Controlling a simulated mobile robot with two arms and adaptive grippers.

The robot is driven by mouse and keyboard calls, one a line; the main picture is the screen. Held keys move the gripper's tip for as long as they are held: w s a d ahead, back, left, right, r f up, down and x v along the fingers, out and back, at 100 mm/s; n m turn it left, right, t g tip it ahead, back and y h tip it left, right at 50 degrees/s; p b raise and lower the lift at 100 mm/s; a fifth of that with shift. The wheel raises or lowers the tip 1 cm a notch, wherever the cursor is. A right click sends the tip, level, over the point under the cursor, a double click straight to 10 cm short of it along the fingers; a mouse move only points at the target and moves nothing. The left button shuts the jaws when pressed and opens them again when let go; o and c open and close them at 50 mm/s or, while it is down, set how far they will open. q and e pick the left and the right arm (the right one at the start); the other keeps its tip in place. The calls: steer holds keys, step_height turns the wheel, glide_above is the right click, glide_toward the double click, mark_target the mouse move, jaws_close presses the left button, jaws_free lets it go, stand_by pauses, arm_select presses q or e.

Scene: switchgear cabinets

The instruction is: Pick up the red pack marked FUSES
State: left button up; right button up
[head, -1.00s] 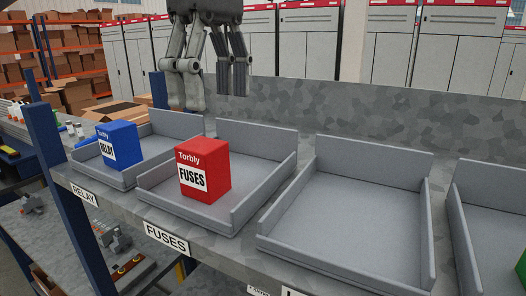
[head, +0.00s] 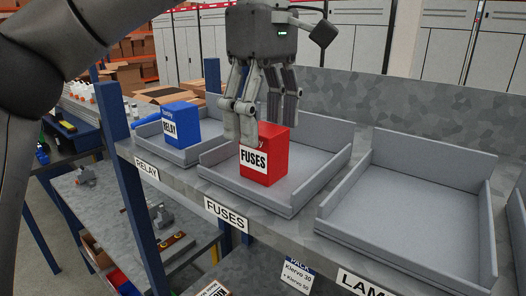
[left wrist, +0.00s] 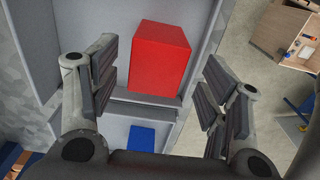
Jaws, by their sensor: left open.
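The red pack marked FUSES (head: 265,154) stands upright in the grey tray (head: 322,178) above the FUSES label. My left gripper (head: 262,122) is open and points down at the pack, its fingers overlapping the pack's upper edge in the head view. In the left wrist view the red pack (left wrist: 159,58) shows between and ahead of the open fingers (left wrist: 160,95), with a gap on both sides. I cannot tell exactly how far the fingertips reach down beside it. My right gripper is not in view.
A blue pack marked RELAY (head: 182,125) stands in the tray to the left. An empty grey tray (head: 410,215) is to the right. A blue upright post (head: 135,180) stands at the left of the shelf. A grey back panel (head: 440,110) rises behind the trays.

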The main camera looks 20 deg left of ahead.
mark_target(264, 128)
arm_select(q)
step_height(264, 128, down, 3)
steer(key=shift+w+f, duration=0.15)
steer(key=shift+f, duration=0.05)
steer(key=shift+w+f, duration=0.1)
steer(key=shift+f, duration=0.35)
steer(key=c, duration=1.2)
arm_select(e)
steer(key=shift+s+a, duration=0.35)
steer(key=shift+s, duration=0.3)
